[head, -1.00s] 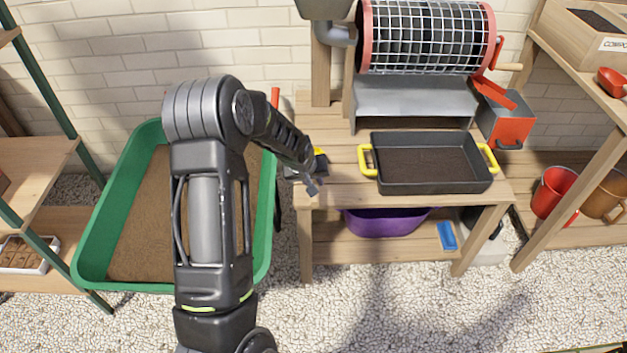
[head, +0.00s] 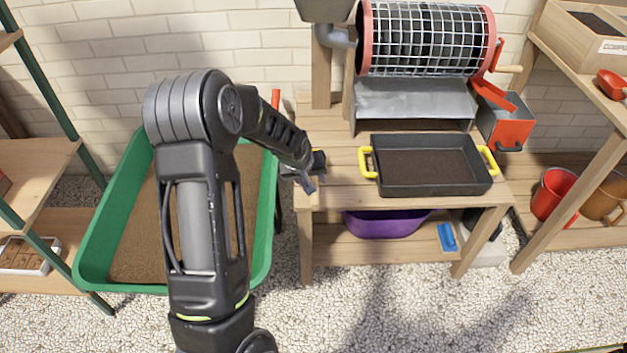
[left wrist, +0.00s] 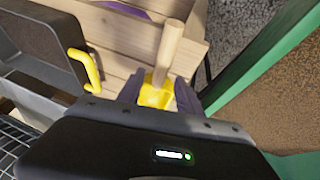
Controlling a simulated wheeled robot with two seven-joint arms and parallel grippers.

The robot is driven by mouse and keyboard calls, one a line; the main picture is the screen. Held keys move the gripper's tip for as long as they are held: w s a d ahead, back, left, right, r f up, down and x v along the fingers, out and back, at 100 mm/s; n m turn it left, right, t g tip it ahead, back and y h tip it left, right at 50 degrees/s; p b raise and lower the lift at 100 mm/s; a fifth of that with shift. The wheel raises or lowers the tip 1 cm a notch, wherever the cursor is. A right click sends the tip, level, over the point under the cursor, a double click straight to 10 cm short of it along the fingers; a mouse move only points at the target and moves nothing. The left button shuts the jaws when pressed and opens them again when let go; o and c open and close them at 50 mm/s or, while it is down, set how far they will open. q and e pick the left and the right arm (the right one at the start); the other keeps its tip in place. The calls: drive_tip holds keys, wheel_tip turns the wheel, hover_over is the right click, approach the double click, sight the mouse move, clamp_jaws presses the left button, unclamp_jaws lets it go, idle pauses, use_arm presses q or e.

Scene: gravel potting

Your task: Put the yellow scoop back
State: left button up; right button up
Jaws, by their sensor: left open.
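The yellow scoop (left wrist: 152,97) shows in the left wrist view, with its wooden handle (left wrist: 169,46) pointing up in the picture. It is at the end of the wooden bench (left wrist: 118,45). My left gripper (left wrist: 158,92) is open, with one finger on each side of the yellow part; I cannot tell whether they touch it. In the head view my left gripper (head: 309,182) is over the left end of the bench and hides the scoop. My right gripper is not in view.
A dark tray with yellow handles (head: 430,189) stands on the bench, right of my gripper. A green tub of soil (head: 95,235) is on the left, behind my arm. A mesh drum sieve (head: 425,40) stands at the back. A purple tub (head: 385,224) is below.

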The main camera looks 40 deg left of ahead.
use_arm(q)
drive_tip(key=p+v, duration=0.1)
drive_tip(key=v, duration=0.7)
